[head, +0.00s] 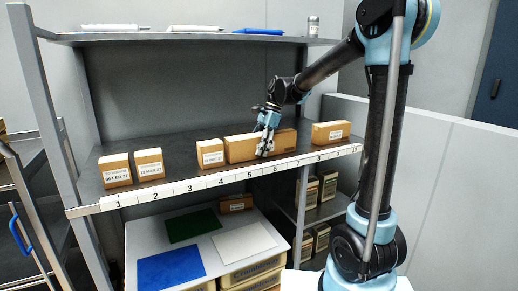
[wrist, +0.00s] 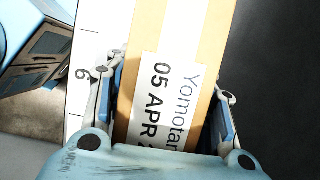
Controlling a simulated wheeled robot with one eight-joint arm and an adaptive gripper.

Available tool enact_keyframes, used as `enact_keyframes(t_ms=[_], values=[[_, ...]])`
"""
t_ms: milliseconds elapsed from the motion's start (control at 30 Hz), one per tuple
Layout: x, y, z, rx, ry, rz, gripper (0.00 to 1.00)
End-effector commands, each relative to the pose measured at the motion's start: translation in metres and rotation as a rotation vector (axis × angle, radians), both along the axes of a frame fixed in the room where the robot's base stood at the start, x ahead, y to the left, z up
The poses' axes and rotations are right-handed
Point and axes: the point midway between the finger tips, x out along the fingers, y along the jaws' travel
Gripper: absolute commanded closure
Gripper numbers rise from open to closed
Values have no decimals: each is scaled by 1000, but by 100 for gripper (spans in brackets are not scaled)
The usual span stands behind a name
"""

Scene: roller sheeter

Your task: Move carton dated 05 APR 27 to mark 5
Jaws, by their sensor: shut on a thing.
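The carton dated 05 APR (wrist: 150,105) fills the middle of the wrist view, its white label facing me; the year is cut off. My gripper (wrist: 168,115) has one finger on each side of it and is shut on it. In the head view my gripper (head: 265,148) is at the middle shelf, around marks 5 and 6. Behind and beside it shows a long brown carton shape (head: 238,149); I cannot tell whether this is one carton or more. Mark 5 (head: 249,176) is on the shelf's front strip. Mark 6 (wrist: 80,75) shows left of the carton in the wrist view.
Shelf room is free around mark 3. An upper shelf (head: 120,37) runs above. A lower table (head: 215,222) holds coloured mats.

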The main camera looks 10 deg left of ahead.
Motion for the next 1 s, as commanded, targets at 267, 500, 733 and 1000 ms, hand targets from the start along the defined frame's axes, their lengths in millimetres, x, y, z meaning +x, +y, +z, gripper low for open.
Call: enact_keyframes(t_ms=[267, 500, 733, 1000], values=[[0, 0, -1, 0, 0, 0, 37], [0, 0, -1, 0, 0, 0, 30], [1, -1, 3, 0, 0, 0, 30], [10, -13, 39, 0, 0, -2, 30]])
